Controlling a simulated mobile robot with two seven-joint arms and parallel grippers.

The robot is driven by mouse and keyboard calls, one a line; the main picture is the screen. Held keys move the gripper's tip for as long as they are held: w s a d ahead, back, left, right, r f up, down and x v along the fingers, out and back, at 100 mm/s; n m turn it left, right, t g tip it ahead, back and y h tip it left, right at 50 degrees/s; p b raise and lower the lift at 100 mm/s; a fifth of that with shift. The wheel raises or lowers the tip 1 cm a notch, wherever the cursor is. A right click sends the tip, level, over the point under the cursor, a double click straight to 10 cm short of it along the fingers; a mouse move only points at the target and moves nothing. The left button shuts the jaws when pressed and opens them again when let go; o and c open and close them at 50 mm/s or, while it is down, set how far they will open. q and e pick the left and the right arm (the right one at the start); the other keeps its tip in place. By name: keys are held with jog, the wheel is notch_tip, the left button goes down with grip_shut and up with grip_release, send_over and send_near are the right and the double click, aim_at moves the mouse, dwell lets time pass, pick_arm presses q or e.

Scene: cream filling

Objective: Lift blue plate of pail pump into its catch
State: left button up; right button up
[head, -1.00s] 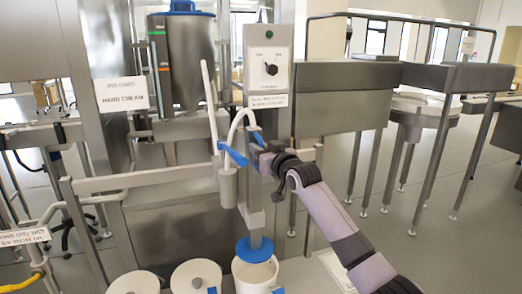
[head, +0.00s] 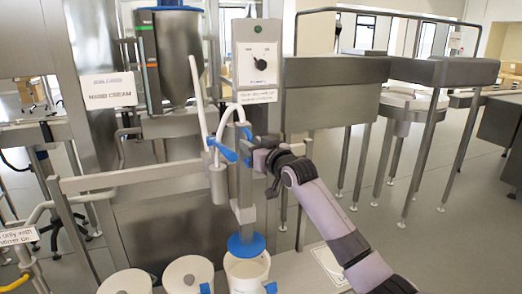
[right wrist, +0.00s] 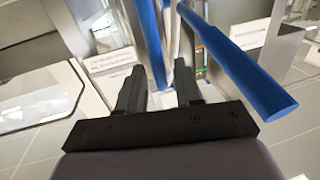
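The round blue plate (head: 246,246) of the pail pump hangs level at the lower end of the grey pump column (head: 244,200). It is just above the rim of the white pail (head: 247,272). A blue handle (head: 228,150) and white hoses (head: 199,95) are at the pump's top. My right gripper (head: 260,158) is beside the upper pump. In the right wrist view, its two fingers (right wrist: 160,80) are apart, with a narrow blue bar (right wrist: 152,42) between or just beyond them and a gap on the right. A thicker blue bar (right wrist: 238,68) lies at right. The catch cannot be made out. My left gripper is not in view.
Two more white pails (head: 188,274) stand left of the pump. A control box (head: 255,62) with a black knob is above it. A steel tank (head: 177,55) stands behind, and a metal rail (head: 125,178) runs at left. Steel benches fill the right.

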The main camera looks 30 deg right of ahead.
jog(key=shift+s+a+r+b, duration=0.1)
jog(key=shift+s+b, duration=0.2)
jog(key=shift+s, duration=2.35)
jog(key=s+a+f+n+g, duration=0.1)
jog(key=s+a+f, duration=0.15)
jog(key=f, duration=0.45)
jog(key=s+a+f+g, duration=0.1)
jog(key=s+a+f, duration=0.15)
jog(key=f, duration=0.45)
jog(key=s+a+f+g+y, duration=0.1)
jog(key=s+a+f, duration=0.3)
jog(key=s+f, duration=0.4)
jog(key=s+a+f+n+g+y, duration=0.1)
jog(key=s+a+f+g, duration=0.1)
jog(key=s+a+f, duration=0.3)
jog(key=s+a+f+n+g, duration=0.1)
jog(key=s+a+f, duration=0.4)
jog(key=s+f, duration=0.6)
jog(key=s+g, duration=0.1)
jog(key=s, duration=0.1)
jog(key=shift+s+f+g+y, duration=0.25)
jog(key=shift+s+g+y, duration=0.05)
jog(key=shift+s+y, duration=0.1)
